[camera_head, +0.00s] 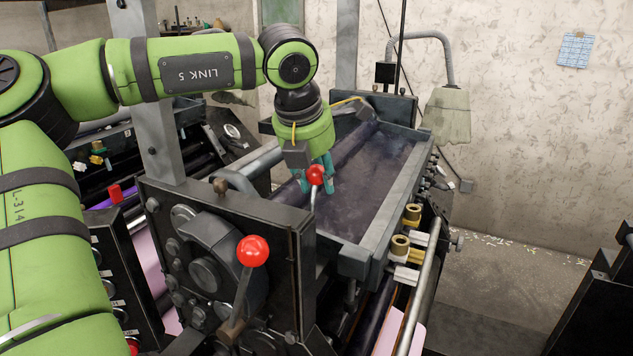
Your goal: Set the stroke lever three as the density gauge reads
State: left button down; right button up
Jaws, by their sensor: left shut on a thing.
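My left gripper (318,182) comes down from the green left arm over the machine. It is shut on the red knob of a lever (316,175), which stands at the near edge of the dark trough. A second lever with a larger red ball knob (252,251) stands nearer, in front of the dark side panel, with nothing touching it. I cannot read any lever numbers. My right gripper is not in view.
The trough (375,200) holds dark purple liquid or a dark surface. The black side panel (225,240) with round knobs stands below the arm. Brass fittings (400,244) line the right side.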

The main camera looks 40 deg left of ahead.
pick_arm(q)
jog(key=w+f, duration=0.1)
jog(key=w+a+f+b, duration=0.1)
jog(key=shift+w, duration=0.4)
jog(key=c, duration=0.9)
grip_release()
jog(key=shift+w, duration=0.1)
jog(key=shift+o, duration=0.2)
jog(key=shift+r, duration=0.1)
jog(key=v, duration=1.2)
